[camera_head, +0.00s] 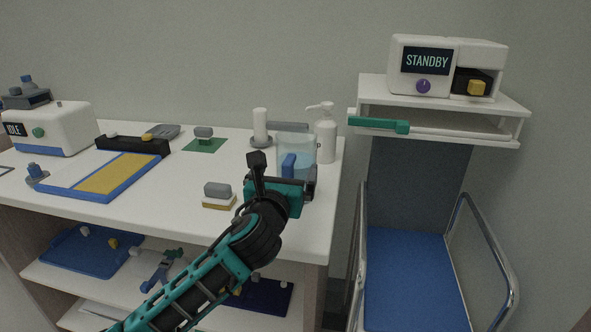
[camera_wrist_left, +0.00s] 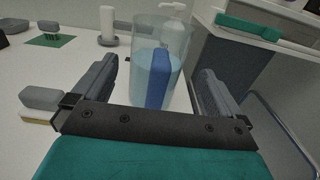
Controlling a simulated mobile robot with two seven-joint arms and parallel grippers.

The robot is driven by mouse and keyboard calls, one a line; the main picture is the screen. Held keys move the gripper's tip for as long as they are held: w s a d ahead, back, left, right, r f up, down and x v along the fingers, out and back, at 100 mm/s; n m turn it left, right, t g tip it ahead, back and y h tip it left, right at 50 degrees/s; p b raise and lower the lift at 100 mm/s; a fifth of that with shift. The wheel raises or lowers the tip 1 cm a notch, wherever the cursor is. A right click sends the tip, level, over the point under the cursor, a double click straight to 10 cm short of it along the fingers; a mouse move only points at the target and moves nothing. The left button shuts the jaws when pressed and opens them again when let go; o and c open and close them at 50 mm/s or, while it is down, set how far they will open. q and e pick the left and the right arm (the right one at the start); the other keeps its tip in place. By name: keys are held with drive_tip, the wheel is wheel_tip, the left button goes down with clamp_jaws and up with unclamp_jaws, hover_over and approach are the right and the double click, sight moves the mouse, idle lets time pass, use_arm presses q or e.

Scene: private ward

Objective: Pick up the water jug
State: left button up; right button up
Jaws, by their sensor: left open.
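The water jug (camera_head: 296,147) is a clear, pale-blue container with a blue handle, standing upright near the right end of the white table. In the left wrist view the jug (camera_wrist_left: 174,55) stands ahead between my open fingers, with its blue handle (camera_wrist_left: 158,78) facing me. My left gripper (camera_head: 288,180) is open in front of the jug at the table's right side; its fingers point at the jug. In the left wrist view the gripper (camera_wrist_left: 154,90) has a finger on each side of the handle. Whether the fingers touch the jug is unclear. My right gripper is not in view.
A white pump bottle (camera_head: 326,140) stands close behind the jug on the right. A white cylinder on a grey base (camera_head: 260,128) is behind left. A grey-and-yellow block (camera_head: 219,195) lies left of my gripper. The table's right edge is close by.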

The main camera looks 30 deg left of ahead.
sight(292, 159)
use_arm(q)
drive_tip(key=shift+b+x, duration=0.5)
drive_tip(key=shift+x, duration=2.35)
drive_tip(key=shift+f, duration=0.1)
clamp_jaws()
